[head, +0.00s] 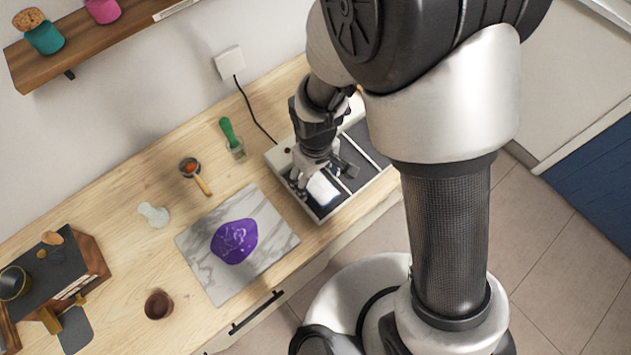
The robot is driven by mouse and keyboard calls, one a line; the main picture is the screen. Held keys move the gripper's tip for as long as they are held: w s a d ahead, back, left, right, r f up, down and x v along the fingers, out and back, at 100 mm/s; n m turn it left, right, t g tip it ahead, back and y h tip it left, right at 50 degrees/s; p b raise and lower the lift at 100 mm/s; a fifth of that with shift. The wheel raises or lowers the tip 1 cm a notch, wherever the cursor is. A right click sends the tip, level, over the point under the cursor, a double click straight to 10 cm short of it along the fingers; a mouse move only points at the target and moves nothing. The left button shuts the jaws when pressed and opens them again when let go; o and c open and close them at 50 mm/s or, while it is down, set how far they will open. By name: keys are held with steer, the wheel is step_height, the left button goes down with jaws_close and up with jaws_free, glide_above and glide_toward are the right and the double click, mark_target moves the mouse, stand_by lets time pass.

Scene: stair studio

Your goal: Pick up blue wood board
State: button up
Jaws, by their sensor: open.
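My gripper (323,172) is open above the left part of a white divided tray (333,212) on the wooden counter. A small pale, bluish-white flat item (323,190) lies in the tray just below the fingers. I cannot tell whether the fingers touch it. A rounded purple piece (234,241) with white markings lies on a marble slab (216,284), left of and apart from my gripper. I cannot pick out a clearly blue wood board; the arm and gripper hide part of the tray.
A dark-topped wooden unit (88,252) is at the left. A black cord (253,111) hangs behind the tray.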

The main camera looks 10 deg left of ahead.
steer(key=shift+f, duration=0.8)
steer(key=shift+c, duration=0.2)
steer(key=c, duration=1.2)
steer(key=shift+r, duration=0.15)
